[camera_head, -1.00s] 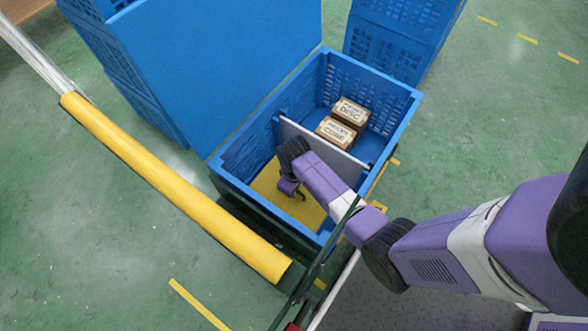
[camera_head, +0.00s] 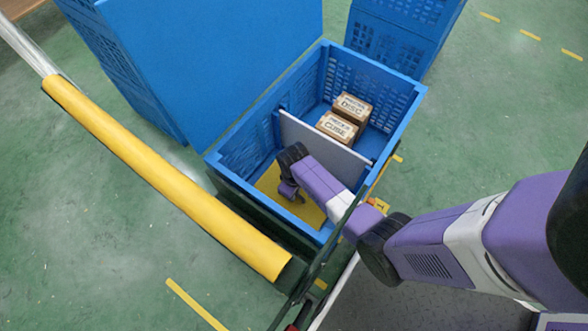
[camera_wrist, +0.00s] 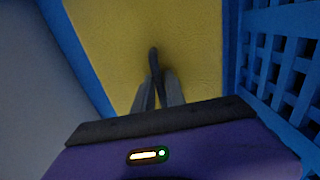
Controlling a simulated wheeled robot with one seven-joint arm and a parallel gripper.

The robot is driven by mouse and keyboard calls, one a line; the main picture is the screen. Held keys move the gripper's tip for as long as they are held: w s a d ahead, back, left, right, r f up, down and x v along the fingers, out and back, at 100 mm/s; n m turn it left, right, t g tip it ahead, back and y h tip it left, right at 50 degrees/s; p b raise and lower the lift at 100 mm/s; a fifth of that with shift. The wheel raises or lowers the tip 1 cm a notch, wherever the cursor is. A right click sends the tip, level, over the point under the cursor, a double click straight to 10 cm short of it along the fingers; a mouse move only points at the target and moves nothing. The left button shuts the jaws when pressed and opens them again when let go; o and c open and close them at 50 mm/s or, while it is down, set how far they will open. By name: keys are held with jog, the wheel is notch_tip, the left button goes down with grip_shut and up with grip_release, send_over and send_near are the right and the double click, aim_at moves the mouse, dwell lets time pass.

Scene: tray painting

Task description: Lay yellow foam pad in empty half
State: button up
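The yellow foam pad (camera_head: 268,184) lies low in the near half of the blue crate and looks flat. My gripper (camera_head: 298,194) is down inside that half, over the pad. In the wrist view, its grey fingers (camera_wrist: 155,85) are close together, with a narrow dark piece between them above the pad. I cannot tell whether they grip that piece or whether it belongs to the pad. My arm hides part of the pad in the head view.
The blue crate (camera_head: 222,157) has a pale divider (camera_head: 318,145) across it. Boxes labelled DISC (camera_head: 351,107) and CUBE (camera_head: 337,127) sit in the far half. A large blue panel (camera_head: 220,60) and stacked blue crates (camera_head: 395,45) stand behind. A yellow-sleeved bar (camera_head: 160,175) runs at the left.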

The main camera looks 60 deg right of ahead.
jog(key=shift+o, duration=1.1)
jog(key=shift+r, duration=0.2)
notch_tip(320, 180, up, 12)
jog(key=p, duration=0.5)
jog(key=shift+p, duration=0.35)
